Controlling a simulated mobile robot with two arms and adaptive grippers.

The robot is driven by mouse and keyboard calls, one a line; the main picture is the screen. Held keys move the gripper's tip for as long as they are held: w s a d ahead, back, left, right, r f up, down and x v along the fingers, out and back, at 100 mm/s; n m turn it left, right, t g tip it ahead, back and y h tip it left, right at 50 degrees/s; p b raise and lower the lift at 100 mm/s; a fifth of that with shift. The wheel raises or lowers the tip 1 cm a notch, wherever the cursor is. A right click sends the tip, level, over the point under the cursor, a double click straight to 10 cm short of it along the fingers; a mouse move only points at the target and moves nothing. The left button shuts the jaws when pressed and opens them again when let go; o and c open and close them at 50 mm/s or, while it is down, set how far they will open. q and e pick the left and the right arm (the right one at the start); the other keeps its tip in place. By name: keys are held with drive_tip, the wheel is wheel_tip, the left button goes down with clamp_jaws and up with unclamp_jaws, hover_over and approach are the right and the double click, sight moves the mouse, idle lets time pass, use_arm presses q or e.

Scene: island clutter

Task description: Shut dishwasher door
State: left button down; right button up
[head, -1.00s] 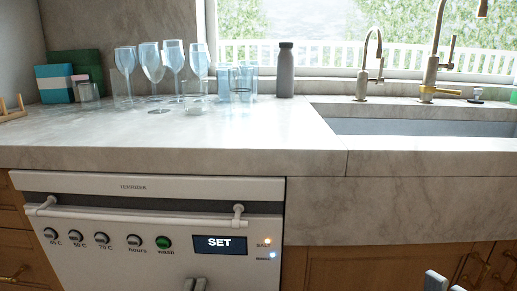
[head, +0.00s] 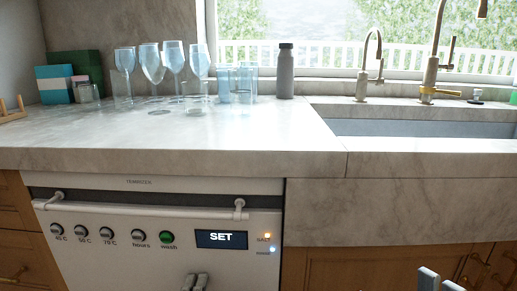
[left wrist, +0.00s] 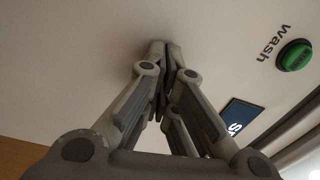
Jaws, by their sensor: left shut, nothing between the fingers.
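The white dishwasher door (head: 110,255) is below the counter at the left in the head view, upright or nearly so, its top edge close under the counter. Its bar handle (head: 150,210) runs along the top. Whether it is fully flush I cannot tell. My left gripper (head: 195,279) is shut and empty in front of the door, below the green wash knob (head: 167,238) and the SET display (head: 221,239). In the left wrist view its fingertips (left wrist: 163,48) are against or very near the white panel (left wrist: 80,60).
The counter (head: 170,145) overhangs the door. It holds several glasses (head: 172,60), a grey bottle (head: 285,72) and boxes (head: 55,84). A sink (head: 420,127) is at the right. Wooden cabinets (head: 340,268) flank the dishwasher. Free air lies in front of the door.

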use_arm(q)
drive_tip(key=shift+w, duration=0.2)
drive_tip(key=shift+s, duration=0.1)
drive_tip(key=s, duration=0.4)
drive_tip(key=shift+s+a+f, duration=0.1)
drive_tip(key=shift+s, duration=0.3)
idle(0.3)
